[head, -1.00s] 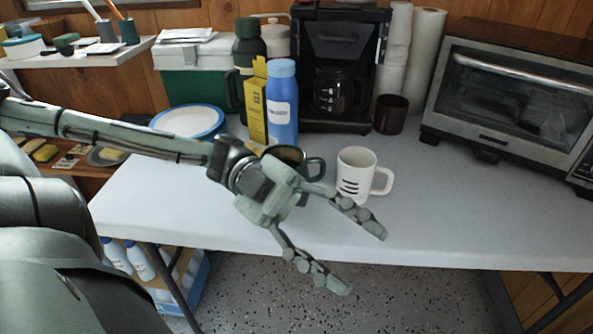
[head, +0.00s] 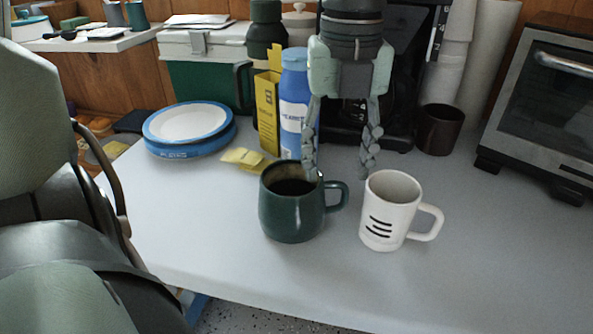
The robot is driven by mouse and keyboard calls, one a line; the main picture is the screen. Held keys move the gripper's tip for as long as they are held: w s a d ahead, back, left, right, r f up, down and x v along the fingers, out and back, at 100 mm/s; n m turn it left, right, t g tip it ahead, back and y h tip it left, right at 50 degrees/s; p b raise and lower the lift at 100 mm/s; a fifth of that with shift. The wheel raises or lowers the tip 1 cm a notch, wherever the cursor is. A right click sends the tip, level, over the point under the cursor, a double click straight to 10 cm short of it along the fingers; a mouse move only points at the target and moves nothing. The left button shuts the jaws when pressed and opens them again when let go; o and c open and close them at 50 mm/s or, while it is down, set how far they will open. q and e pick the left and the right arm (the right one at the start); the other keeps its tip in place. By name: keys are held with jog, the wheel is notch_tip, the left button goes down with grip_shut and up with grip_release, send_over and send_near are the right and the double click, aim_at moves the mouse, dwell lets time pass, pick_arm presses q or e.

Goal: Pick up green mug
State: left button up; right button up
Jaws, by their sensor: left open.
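The green mug (head: 291,212) stands upright on the white table, with its handle pointing right and something dark inside. My left gripper (head: 340,174) points down from the top of the head view with its two fingers spread apart and nothing between them. Its fingertips are above and around the mug's handle side in the picture; the left fingertip overlaps the mug's rim. I cannot tell whether it touches the mug. My right gripper is not in view.
A white mug with black stripes (head: 387,213) stands close to the right. Behind are a blue bottle (head: 294,108), yellow box (head: 267,112), plates (head: 189,125), a coffee maker (head: 399,125), a dark brown cup (head: 439,130) and a toaster oven (head: 545,110). The table's front is clear.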

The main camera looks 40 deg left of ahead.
aim_at(335, 182)
pick_arm(q)
notch_tip(335, 182, down, 5)
jog(key=shift+s+r, duration=0.1)
jog(key=shift+s, duration=0.05)
grip_shut()
dwell(0.4)
